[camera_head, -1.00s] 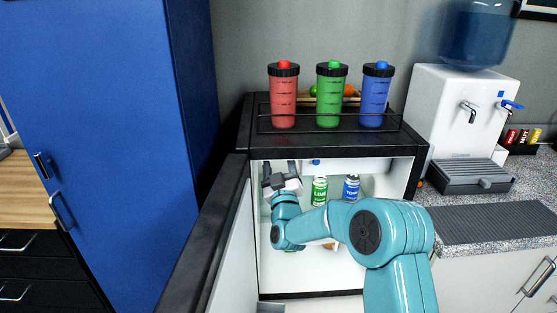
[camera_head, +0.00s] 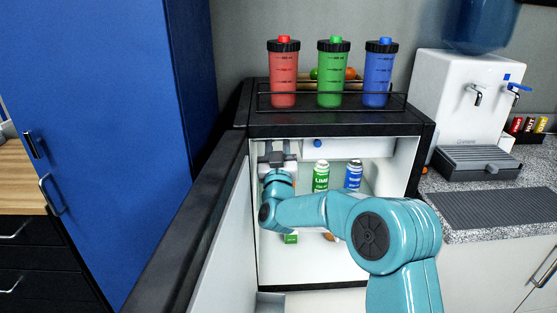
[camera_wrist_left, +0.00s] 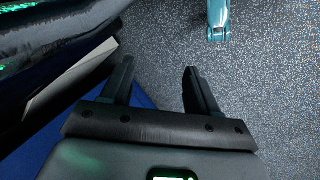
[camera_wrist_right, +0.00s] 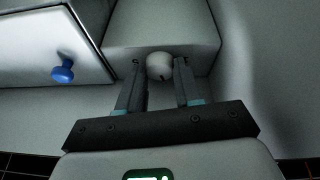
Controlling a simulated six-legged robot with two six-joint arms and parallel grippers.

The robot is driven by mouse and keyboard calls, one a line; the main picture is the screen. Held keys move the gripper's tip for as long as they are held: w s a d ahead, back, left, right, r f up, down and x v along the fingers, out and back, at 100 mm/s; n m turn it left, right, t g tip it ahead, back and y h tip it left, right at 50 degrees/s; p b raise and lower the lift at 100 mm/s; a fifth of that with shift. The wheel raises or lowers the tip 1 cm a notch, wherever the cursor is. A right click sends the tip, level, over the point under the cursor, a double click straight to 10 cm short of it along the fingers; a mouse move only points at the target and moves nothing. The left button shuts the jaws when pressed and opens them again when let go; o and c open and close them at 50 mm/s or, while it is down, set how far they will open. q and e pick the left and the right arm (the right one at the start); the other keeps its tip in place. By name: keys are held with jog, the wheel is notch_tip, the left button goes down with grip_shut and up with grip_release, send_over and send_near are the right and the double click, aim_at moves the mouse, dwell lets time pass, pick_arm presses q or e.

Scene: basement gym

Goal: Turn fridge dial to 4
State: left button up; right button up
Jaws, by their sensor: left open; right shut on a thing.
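The small fridge (camera_head: 330,129) stands open, its door (camera_head: 185,240) swung out to the left. In the right wrist view the white round dial (camera_wrist_right: 159,66) sits on a pale housing (camera_wrist_right: 160,22) inside the fridge. My right gripper (camera_wrist_right: 160,72) is shut on the dial, one finger on each side. A small dark mark shows on the dial's lower edge; no numbers are readable. In the head view my right gripper (camera_head: 277,158) is at the fridge's upper left inside, and the dial is hidden. My left gripper (camera_wrist_left: 155,75) is open and empty above the speckled floor.
A blue knob (camera_wrist_right: 63,72) is on the drawer front beside the housing. A green can (camera_head: 321,176) and a blue can (camera_head: 354,175) stand behind my right arm. Red, green and blue bottles (camera_head: 284,75) stand on the fridge top.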

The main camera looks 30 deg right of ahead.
pick_arm(q)
notch_tip(320, 180, down, 3)
jog(key=shift+f+b, duration=0.2)
jog(key=shift+b, duration=0.8)
pick_arm(e)
jog(key=m+g+h, duration=0.1)
jog(key=m, duration=0.2)
jog(key=shift+a+r+m, duration=0.1)
jog(key=shift+m, duration=0.3)
jog(key=o, duration=1)
jog(key=shift+o, duration=0.2)
pick_arm(q)
notch_tip(320, 180, down, 2)
jog(key=shift+f+b, duration=0.1)
jog(key=shift+b, duration=1)
pick_arm(e)
jog(key=v, duration=1.6)
jog(key=shift+a, duration=0.15)
